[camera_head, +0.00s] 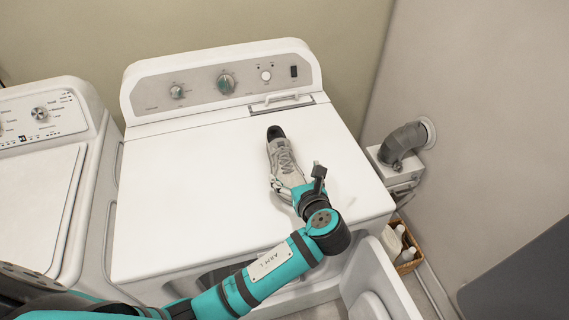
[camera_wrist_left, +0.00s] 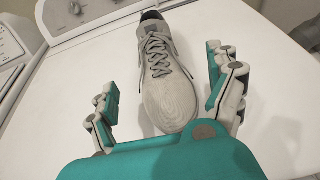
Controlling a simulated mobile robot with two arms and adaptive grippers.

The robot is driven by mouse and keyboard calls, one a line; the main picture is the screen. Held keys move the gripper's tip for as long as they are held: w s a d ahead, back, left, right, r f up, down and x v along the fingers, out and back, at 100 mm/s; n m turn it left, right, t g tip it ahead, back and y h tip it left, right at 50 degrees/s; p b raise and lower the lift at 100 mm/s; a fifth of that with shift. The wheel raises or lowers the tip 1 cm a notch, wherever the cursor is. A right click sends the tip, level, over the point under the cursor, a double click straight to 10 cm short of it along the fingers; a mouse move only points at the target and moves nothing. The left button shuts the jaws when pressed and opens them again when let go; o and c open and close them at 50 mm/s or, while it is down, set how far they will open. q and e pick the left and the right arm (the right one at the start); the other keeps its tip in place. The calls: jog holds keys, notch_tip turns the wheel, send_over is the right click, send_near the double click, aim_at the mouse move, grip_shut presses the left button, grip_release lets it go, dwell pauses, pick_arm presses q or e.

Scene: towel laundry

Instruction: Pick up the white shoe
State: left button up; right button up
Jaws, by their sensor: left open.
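The white shoe (camera_head: 283,158) lies on top of the white dryer (camera_head: 180,190), with its dark opening toward the control panel and its toe toward me. My left gripper (camera_head: 284,186) is at the toe end of the shoe in the head view. In the left wrist view the shoe (camera_wrist_left: 163,75) lies between the two spread fingers of my left gripper (camera_wrist_left: 165,90), with a visible gap on each side. The gripper is open and holds nothing. The toe tip is partly hidden behind the gripper's teal body. My right gripper is not in view.
The dryer's control panel (camera_head: 222,82) rises behind the shoe. A second white machine (camera_head: 45,180) stands at the left. A grey vent pipe (camera_head: 402,144) and a basket with bottles (camera_head: 408,255) are at the right. The dryer top left of the shoe is clear.

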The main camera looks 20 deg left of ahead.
aim_at(291, 170)
pick_arm(q)
jog(key=x, duration=0.3)
jog(key=shift+d, duration=0.1)
jog(key=shift+w+a, duration=0.15)
jog(key=shift+a, duration=0.2)
jog(key=p+x, duration=0.1)
jog(key=x, duration=0.4)
jog(key=shift+f+p, duration=0.2)
jog(key=shift+p, duration=0.15)
jog(key=shift+s+r, duration=0.1)
jog(key=shift+s, duration=0.15)
jog(key=shift+c, duration=0.9)
jog(key=c, duration=1.6)
